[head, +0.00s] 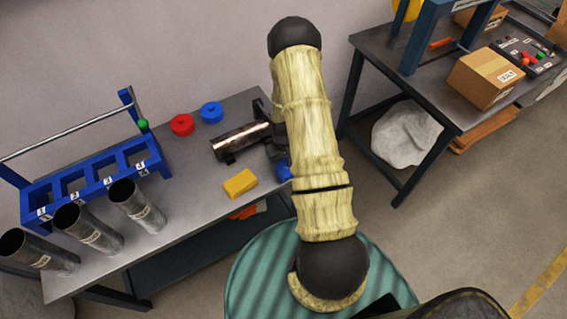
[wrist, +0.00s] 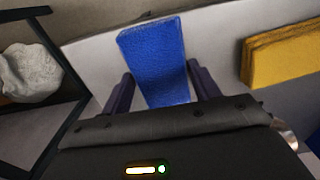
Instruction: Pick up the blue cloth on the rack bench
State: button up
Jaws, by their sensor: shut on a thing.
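The blue cloth (wrist: 155,55) shows in the wrist view as a textured blue block between the two dark fingers of my gripper (wrist: 160,72). My gripper is shut on it. In the head view only a small part of the cloth (head: 284,171) shows beside my arm, near the right end of the rack bench (head: 190,206). My arm hides most of my gripper and the rest of the cloth there. I cannot tell whether the cloth still touches the bench top.
Red (head: 182,124) and blue (head: 212,112) caps sit behind. A blue rack (head: 90,178) and several upright tubes (head: 137,204) fill the left. A second table (head: 400,80) stands right, across a gap.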

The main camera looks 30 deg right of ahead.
aim_at(283, 163)
notch_tip(283, 163, up, 18)
jog(key=b, duration=0.1)
jog(key=shift+f+b, duration=0.2)
jog(key=shift+b, duration=0.1)
dwell(0.3)
